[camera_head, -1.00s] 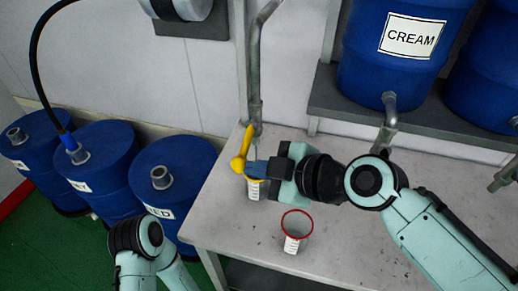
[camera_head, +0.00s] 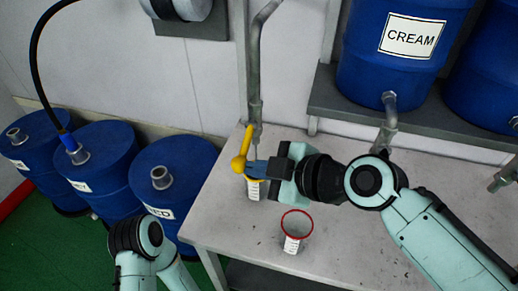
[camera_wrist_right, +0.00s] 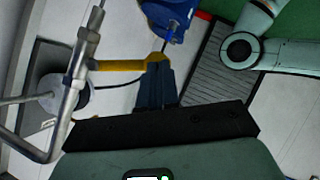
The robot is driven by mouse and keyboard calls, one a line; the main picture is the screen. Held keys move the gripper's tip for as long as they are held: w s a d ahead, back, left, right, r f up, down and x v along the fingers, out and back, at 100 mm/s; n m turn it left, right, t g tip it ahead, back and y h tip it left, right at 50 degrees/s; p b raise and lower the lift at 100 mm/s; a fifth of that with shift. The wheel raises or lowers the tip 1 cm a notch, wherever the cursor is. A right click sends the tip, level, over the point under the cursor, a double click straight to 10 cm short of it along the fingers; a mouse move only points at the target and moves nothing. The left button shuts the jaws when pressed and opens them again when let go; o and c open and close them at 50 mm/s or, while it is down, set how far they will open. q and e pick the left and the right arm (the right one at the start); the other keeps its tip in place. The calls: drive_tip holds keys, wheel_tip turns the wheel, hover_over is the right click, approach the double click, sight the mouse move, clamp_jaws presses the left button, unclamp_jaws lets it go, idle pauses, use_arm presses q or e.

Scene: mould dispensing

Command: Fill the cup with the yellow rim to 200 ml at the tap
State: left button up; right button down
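The cup with the yellow rim (camera_head: 254,190) stands on the table beneath the tap, upright. Its rim and upper part are mostly hidden by my right gripper, and I cannot see its fill level. The tap's yellow lever (camera_head: 243,147) is on the metal pipe above the cup; it also shows in the right wrist view (camera_wrist_right: 120,65). My right gripper (camera_head: 250,168) has its fingers together at the lever, and its fingertips (camera_wrist_right: 156,64) meet the lever's end in the wrist view. My left gripper is out of view.
A red-rimmed cup (camera_head: 297,224) stands in front on the table (camera_head: 350,240). A blue CREAM barrel (camera_head: 395,65) sits on a shelf behind, with its spout (camera_head: 388,115) over the table. Several blue drums (camera_head: 172,178) stand left of the table.

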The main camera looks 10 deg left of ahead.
drive_tip(key=shift+s+a, duration=0.1)
drive_tip(key=shift+a, duration=0.05)
idle(0.5)
drive_tip(key=shift+r+p, duration=0.45)
drive_tip(key=shift+r, duration=0.4)
